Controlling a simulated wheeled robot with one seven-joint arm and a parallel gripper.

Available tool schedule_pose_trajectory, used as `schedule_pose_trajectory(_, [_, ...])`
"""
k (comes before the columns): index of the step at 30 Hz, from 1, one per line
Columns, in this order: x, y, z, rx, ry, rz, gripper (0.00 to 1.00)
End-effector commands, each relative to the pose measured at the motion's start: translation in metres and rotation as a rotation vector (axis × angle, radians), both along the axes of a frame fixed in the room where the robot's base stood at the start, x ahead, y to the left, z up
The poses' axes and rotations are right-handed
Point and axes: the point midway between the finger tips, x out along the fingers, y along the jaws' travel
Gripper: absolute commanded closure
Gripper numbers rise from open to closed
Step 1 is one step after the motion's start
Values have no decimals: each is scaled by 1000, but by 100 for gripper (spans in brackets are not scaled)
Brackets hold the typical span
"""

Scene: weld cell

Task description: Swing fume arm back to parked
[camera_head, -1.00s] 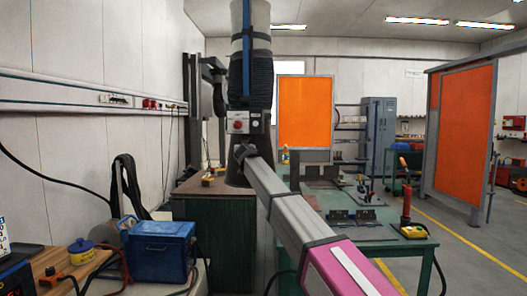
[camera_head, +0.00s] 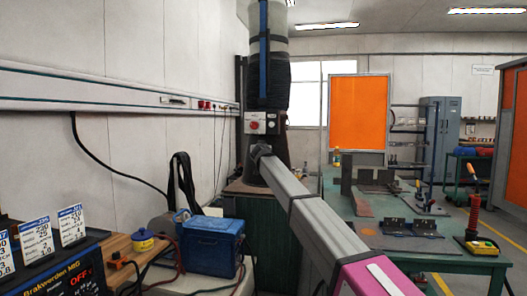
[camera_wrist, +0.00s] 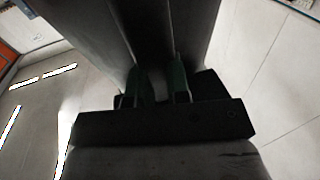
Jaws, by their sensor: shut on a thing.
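The fume arm (camera_head: 275,80) hangs as a dark ribbed hose with a blue strip. A grey box with a red button sits on it above its dark flared hood (camera_head: 279,172). My gripper (camera_head: 259,152) is at the near side of the hood, at the end of my outstretched arm. In the wrist view my gripper (camera_wrist: 158,92) is shut on a dark part of the fume arm (camera_wrist: 180,35), which fills the upper middle. The exact part between the fingers is too dark to make out.
A green bench (camera_head: 390,215) with fixtures stands right of my arm. A blue box (camera_head: 211,243) and a welding unit (camera_head: 70,270) are at lower left. The white wall (camera_head: 120,60) runs along the left. An orange screen (camera_head: 359,112) stands behind.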

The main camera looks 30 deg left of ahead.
Motion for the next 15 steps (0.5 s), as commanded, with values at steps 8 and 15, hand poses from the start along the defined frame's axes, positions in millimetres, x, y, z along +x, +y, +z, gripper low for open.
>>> schedule_pose_trajectory(8, [1, -1, 1, -1, 0, -1, 58])
schedule_pose_trajectory(15, [-5, -4, 0, 0, 0, -1, 58])
